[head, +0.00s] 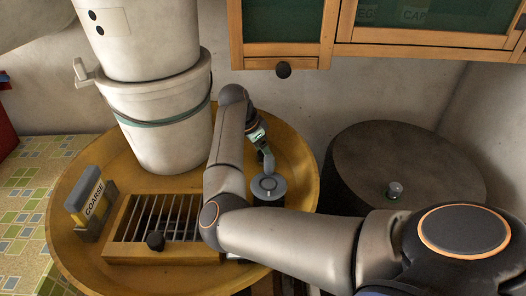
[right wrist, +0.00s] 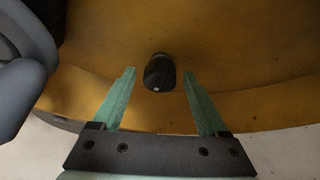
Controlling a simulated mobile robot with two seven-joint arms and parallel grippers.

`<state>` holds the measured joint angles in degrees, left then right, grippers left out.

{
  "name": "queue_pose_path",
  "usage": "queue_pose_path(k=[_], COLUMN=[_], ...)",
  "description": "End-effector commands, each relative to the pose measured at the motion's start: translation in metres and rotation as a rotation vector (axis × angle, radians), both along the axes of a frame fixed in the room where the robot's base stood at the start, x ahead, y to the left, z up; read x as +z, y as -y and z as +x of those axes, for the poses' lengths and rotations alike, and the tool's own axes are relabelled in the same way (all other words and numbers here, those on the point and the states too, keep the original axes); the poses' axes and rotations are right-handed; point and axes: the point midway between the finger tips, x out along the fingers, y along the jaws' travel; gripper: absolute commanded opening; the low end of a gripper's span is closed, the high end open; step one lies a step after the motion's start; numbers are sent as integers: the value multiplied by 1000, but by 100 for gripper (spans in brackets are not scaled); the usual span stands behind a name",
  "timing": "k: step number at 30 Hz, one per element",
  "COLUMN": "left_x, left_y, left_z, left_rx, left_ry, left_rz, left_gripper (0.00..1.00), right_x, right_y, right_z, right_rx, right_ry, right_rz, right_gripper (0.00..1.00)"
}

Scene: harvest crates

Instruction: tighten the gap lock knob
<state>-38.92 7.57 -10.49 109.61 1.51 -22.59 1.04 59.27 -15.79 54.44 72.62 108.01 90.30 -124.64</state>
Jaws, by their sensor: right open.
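In the right wrist view a black knob (right wrist: 160,76) with a small pale mark on its end stands out from a yellow-brown surface. I take it to be the gap lock knob. My right gripper (right wrist: 159,100) has its two green fingers spread, one on each side of the knob with clear space between. In the head view my right gripper (head: 258,138) is over the back right of the round yellow tub (head: 300,150), partly behind my own arm. I cannot make out this knob in the head view. My left gripper is not in view.
A grey round cap with an upright handle (head: 268,186) stands close to the gripper. A white bucket (head: 165,130), a slatted box with a black knob (head: 155,240) and a block marked COARSE (head: 92,205) are left. A dark drum (head: 400,160) stands right, cabinets (head: 285,35) above.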

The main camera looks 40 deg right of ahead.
Motion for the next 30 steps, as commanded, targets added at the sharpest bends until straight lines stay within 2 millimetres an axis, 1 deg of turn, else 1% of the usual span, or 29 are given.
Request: queue_pose_path(k=[2, 3, 23, 30], left_x=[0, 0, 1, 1], left_y=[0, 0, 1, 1], left_z=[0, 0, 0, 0], left_rx=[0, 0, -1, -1], left_ry=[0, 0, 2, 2], left_rz=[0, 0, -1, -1], left_gripper=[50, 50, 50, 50], right_x=[0, 0, 0, 0], right_y=[0, 0, 0, -1], right_z=[0, 0, 0, 0], right_rx=[0, -1, 0, -6], right_ry=[0, 0, 0, 1], right_rz=[0, 0, 0, 1], right_gripper=[76, 74, 0, 0])
